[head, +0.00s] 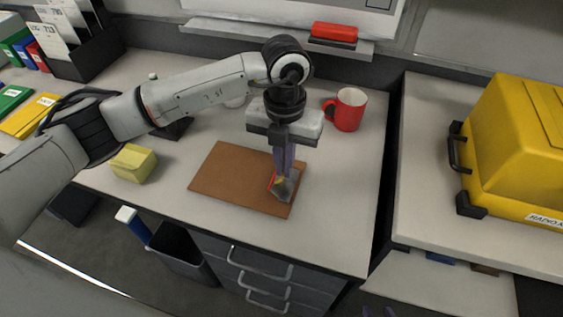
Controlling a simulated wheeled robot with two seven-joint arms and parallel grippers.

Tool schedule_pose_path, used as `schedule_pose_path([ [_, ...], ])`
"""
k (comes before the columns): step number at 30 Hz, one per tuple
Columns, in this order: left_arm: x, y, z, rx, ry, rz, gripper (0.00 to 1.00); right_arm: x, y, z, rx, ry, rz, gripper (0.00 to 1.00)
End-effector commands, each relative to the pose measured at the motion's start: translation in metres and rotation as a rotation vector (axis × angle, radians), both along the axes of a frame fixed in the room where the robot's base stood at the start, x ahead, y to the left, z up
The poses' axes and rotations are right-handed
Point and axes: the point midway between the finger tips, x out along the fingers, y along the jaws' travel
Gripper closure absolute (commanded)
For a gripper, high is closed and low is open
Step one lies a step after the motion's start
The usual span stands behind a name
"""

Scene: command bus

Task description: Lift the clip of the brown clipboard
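The brown clipboard (232,178) lies flat on the light desk, in the middle of the head view. Its silver metal clip (287,188) is at the board's right end. My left gripper (281,172) points down over this end, with its fingertips at the clip. The fingers overlap in this view, so I cannot tell whether they are apart or shut on the clip. Small red and yellow parts show beside the fingertips. Two purple fingertips of my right gripper (377,311) show at the bottom edge, apart from each other and away from the clipboard.
A red mug (347,109) stands behind and right of the clipboard. A yellow block (133,163) lies to its left. A large yellow case (515,140) stands on the right-hand counter, across a gap. Drawers (262,265) and a dark bin (180,250) are below the desk's front edge.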

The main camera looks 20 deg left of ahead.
Motion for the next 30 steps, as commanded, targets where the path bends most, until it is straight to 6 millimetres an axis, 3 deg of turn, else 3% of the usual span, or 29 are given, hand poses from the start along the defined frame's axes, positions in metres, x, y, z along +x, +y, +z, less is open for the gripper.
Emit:
schedule_pose_path([
  [30, -0.001, -0.018, -0.001, 0.000, 0.001, 0.001, 1.00, 0.001, 0.000, -0.005, 0.000, -0.001, 0.000, 0.69],
])
